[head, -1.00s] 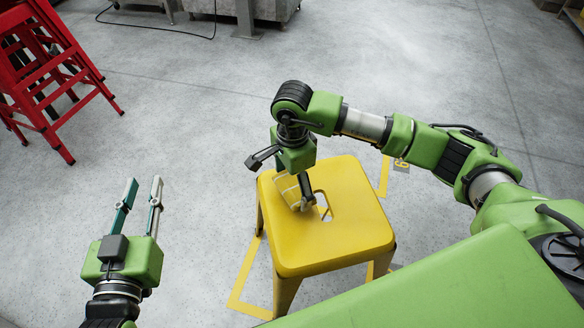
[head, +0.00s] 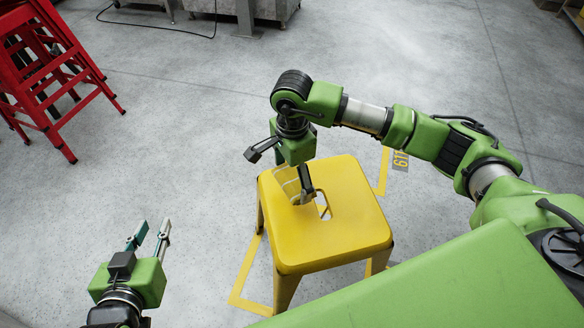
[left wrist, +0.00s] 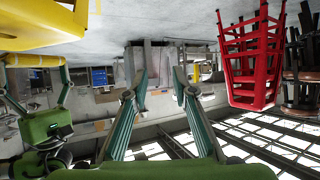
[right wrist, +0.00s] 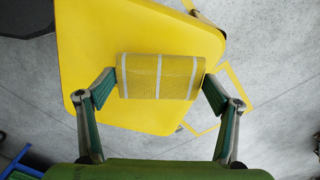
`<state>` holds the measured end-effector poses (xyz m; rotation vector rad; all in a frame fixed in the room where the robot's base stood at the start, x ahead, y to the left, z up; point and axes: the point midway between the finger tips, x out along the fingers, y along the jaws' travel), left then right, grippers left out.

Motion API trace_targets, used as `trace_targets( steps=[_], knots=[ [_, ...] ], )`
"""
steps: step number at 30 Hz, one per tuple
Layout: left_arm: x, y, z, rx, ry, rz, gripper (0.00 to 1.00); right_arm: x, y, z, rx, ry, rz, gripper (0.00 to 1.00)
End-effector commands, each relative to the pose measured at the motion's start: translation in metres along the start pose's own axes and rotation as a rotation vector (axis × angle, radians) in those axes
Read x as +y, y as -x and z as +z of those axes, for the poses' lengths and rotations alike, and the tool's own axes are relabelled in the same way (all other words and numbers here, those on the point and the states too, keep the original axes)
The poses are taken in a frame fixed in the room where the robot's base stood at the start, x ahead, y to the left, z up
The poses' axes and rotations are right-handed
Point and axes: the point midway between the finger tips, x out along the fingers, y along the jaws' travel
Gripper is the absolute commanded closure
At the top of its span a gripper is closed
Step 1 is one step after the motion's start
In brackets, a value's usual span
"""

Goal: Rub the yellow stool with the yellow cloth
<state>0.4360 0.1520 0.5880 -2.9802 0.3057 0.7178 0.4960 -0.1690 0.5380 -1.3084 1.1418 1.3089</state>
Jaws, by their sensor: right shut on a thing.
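The yellow stool (head: 330,235) stands upright on the floor in the middle of the head view, with a slot in its seat. The yellow cloth (right wrist: 160,76), with white stripes, is a folded pad between the fingers of my right gripper (right wrist: 159,92). In the head view my right gripper (head: 288,178) is over the seat's far left part, with the cloth at or just above the seat; I cannot tell whether it touches. My left gripper (head: 150,236) is open and empty, left of the stool. The left wrist view shows its fingers (left wrist: 158,88) apart.
Yellow floor tape (head: 243,285) runs around the stool. Metal equipment (head: 245,12) stands at the back, with a black cable on the floor. The floor between is clear.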

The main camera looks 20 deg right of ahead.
Motion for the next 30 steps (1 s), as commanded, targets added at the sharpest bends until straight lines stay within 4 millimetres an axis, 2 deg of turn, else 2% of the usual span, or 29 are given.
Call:
trace_targets(
  steps=[30],
  knots=[
    [-0.010, 0.030, 0.080, -0.363, 0.005, -0.021, 0.75, -0.003, 0.027, -0.005, 0.000, -0.008, 0.000, 0.37]
  ],
)
